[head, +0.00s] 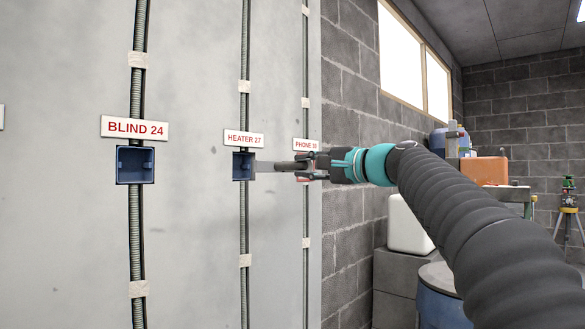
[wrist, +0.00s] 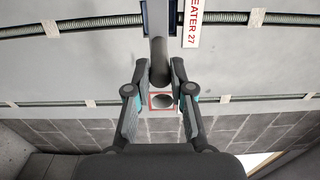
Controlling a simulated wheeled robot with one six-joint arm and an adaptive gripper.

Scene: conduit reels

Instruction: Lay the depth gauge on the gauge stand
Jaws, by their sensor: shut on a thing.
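My gripper (head: 306,168) is at the end of the outstretched arm, in front of the grey wall panel. It is shut on the depth gauge (head: 276,166), a grey rod that points left toward the blue wall box (head: 243,167) under the HEATER 27 sign. The rod's tip is at the box's opening; I cannot tell whether it is inside. In the wrist view the gauge (wrist: 158,62) is a dark rounded rod between the two fingers (wrist: 158,76), with a red-edged square piece behind it. I cannot make out the gauge stand.
Another blue box (head: 135,166) sits under the BLIND 24 sign, left. Vertical conduits run up the panel. At right are a white container (head: 408,226), a blue drum (head: 440,298), an orange box (head: 485,170) and a tripod (head: 569,212). Open air lies before the panel.

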